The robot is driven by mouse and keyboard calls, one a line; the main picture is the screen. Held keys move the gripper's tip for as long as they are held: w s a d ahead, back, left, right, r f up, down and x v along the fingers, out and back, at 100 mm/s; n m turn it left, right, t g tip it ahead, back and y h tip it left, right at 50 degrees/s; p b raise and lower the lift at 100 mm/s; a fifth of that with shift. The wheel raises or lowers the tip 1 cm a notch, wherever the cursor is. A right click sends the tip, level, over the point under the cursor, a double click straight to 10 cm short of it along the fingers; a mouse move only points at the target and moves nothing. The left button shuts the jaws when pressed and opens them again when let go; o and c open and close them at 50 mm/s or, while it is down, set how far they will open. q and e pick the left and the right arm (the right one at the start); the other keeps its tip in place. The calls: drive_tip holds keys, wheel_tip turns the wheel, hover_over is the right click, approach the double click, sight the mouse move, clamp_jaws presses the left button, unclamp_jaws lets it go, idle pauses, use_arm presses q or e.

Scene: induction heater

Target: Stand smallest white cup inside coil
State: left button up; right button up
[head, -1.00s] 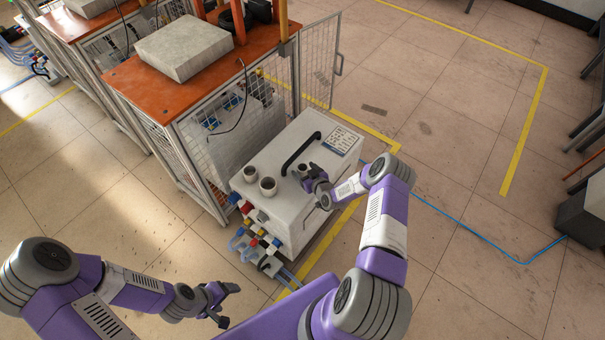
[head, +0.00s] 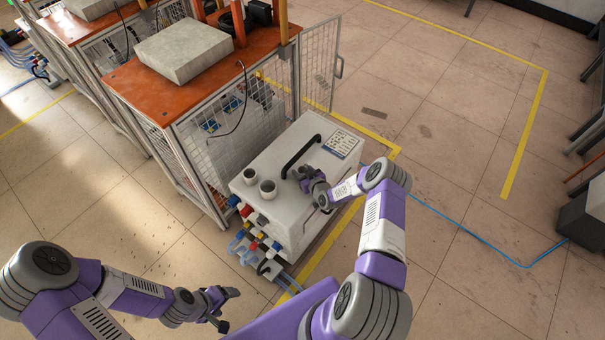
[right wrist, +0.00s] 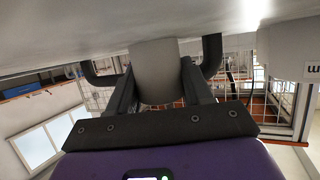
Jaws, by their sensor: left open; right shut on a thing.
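My right gripper (head: 304,177) is low over the cabinet top, right of these cups and close to the black handle. In the right wrist view it is shut on a pale, round-sided white cup (right wrist: 160,72), held between both fingers close to the white top surface. I cannot tell whether this cup touches the surface. My left gripper (head: 229,308) is open and empty, in front of the cabinet. I cannot make out the coil.
A black handle (head: 299,155) arches over the cabinet top, with a printed label sheet (head: 341,143) behind it. Coloured connectors and hoses (head: 254,232) stick out at the front left. An orange table (head: 130,85) with a grey block (head: 184,50) and wire mesh sides stands behind.

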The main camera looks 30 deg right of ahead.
wheel_tip(320, 180, up, 16)
drive_tip(key=p, duration=0.7)
